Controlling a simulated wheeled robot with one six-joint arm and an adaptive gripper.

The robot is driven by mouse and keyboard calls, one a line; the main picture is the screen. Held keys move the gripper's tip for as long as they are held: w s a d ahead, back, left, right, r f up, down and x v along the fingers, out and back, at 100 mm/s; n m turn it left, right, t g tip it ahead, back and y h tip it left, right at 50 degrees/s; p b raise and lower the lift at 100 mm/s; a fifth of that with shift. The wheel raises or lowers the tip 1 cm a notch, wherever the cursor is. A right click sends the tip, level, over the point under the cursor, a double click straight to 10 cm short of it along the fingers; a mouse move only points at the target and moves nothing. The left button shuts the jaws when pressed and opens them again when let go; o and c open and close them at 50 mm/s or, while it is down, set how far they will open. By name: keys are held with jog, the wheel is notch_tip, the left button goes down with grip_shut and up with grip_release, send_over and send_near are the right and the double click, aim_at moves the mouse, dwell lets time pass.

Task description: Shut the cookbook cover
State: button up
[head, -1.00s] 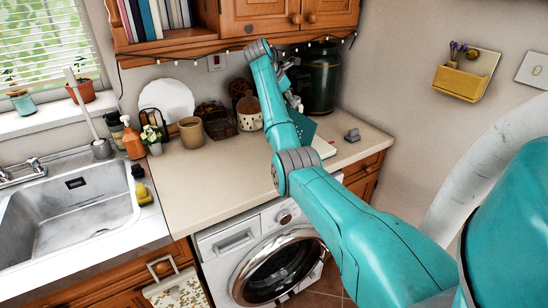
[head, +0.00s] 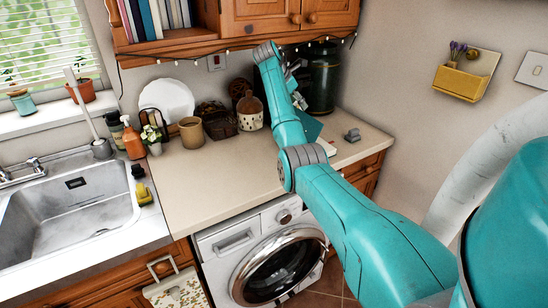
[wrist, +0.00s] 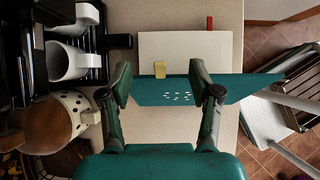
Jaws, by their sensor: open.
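The cookbook lies open on the counter. Its pale pages (wrist: 185,48) show flat in the wrist view, with a red strip at the far edge and a small yellow tab near the cover. Its teal cover (wrist: 165,90), with a cluster of white dots, stands raised from the near side of the pages. In the head view, part of the cover (head: 312,128) shows beside my arm. My gripper (wrist: 161,82) is open, fingers spread and empty, with both fingertips at the cover in the picture. I cannot tell whether they touch it. The arm hides much of the book in the head view.
A black rack (wrist: 88,45) with white mugs and a dotted pot (wrist: 65,120) stand left of the book. A dark green canister (head: 324,78) stands behind, and a small grey object (head: 352,135) lies to the right. The counter (head: 220,175) is clear in front.

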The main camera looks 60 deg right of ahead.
dwell(0.3)
notch_tip(320, 180, up, 8)
dwell(0.6)
dwell(0.5)
